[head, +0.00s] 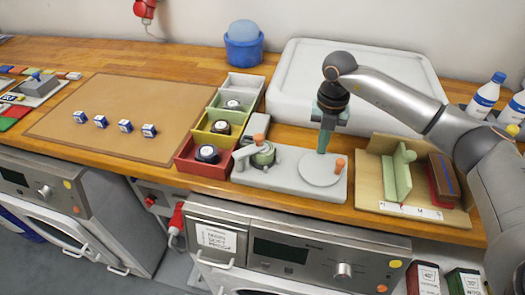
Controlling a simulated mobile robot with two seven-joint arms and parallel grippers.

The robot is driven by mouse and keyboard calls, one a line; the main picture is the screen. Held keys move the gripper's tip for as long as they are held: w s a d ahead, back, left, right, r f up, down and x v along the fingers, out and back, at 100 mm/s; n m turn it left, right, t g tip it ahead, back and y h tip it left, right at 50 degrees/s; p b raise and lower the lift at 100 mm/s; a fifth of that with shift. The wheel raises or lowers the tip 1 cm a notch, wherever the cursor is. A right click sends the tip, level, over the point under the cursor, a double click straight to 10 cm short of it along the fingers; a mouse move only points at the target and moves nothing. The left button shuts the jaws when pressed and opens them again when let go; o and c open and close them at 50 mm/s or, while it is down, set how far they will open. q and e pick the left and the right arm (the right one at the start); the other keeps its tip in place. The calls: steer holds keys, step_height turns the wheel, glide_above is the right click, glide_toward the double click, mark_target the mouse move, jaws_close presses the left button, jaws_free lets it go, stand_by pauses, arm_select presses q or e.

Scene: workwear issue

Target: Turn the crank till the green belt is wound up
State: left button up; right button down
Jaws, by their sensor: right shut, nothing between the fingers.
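A light grey winder base (290,184) stands at the front edge of the wooden counter. On its right half lies a round grey disc (318,171) with an upright orange knob (340,165) near its rim. On its left half is a small round part showing green belt (263,156), with another orange knob (258,139) above it; how much belt is wound I cannot tell. My right gripper (322,150) points down above the back of the disc, its greenish fingers shut and empty, apart from the orange knobs. My left gripper is not in view.
Coloured bins (204,168) with dark round rolls stand left of the winder. A wooden fixture (375,192) with a green upright piece and a brush stands close on the right. A white tray (290,88) lies behind. A brown mat (110,105) holds several small blocks.

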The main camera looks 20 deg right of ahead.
mark_target(302, 170)
steer(key=shift+w+a+r, duration=0.15)
steer(key=shift+a+r, duration=0.1)
steer(key=shift+a, duration=0.4)
steer(key=shift+a+r+p, duration=0.1)
steer(key=shift+a+p, duration=0.25)
steer(key=shift+a, duration=0.5)
steer(key=shift+s+a, duration=0.3)
steer(key=shift+a, duration=0.25)
steer(key=shift+s+a, duration=0.35)
steer(key=shift+a, duration=0.15)
steer(key=shift+s+a+f+p, duration=0.2)
steer(key=shift+s+a+p, duration=0.2)
steer(key=shift+s+a, duration=0.5)
steer(key=shift+s, duration=0.6)
steer(key=c, duration=1.5)
jaws_free()
steer(key=shift+c, duration=0.2)
